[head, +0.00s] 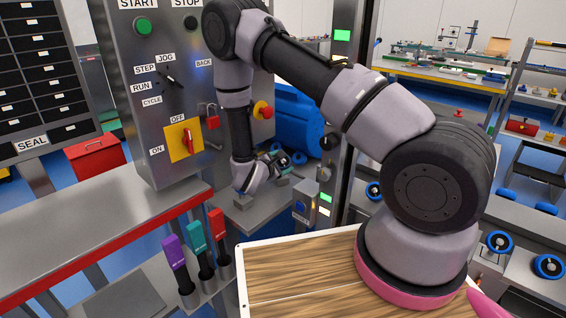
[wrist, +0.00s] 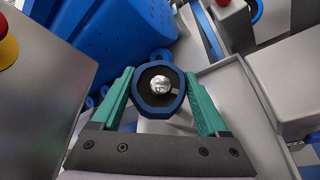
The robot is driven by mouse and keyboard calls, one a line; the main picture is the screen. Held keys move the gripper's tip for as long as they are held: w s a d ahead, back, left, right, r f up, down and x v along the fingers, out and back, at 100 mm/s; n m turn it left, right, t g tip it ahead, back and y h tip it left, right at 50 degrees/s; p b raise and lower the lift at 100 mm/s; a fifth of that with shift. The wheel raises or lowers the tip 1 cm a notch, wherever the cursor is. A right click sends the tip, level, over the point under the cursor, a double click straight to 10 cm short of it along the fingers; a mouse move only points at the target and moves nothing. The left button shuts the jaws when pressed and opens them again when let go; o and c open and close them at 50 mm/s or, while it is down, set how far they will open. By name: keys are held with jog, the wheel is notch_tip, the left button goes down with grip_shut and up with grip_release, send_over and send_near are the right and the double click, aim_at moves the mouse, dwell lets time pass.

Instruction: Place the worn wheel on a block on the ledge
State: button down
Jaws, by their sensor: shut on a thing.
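My gripper (wrist: 159,77) is shut on a wheel with a blue rim, dark face and silver hub (wrist: 160,86). The wheel sits between the two green fingers and faces the wrist camera. In the head view my gripper (head: 279,164) is low over the grey ledge (head: 240,220), beside the control cabinet. Grey blocks (head: 245,203) stand on the ledge under and beside my gripper. The wheel is small and partly hidden there, and its wear cannot be judged. Whether it touches a block cannot be told.
The control cabinet (head: 165,100) with its knobs and red padlock rises left of the arm. A blue rounded machine part (head: 297,115) is behind the gripper. A post with green lights (head: 342,36) stands close on the right. Coloured-handled tools (head: 200,245) stand in front. Other blue wheels (head: 548,266) sit far right.

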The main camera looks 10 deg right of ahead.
grip_release()
jog(key=shift+r, duration=0.1)
jog(key=v, duration=1.2)
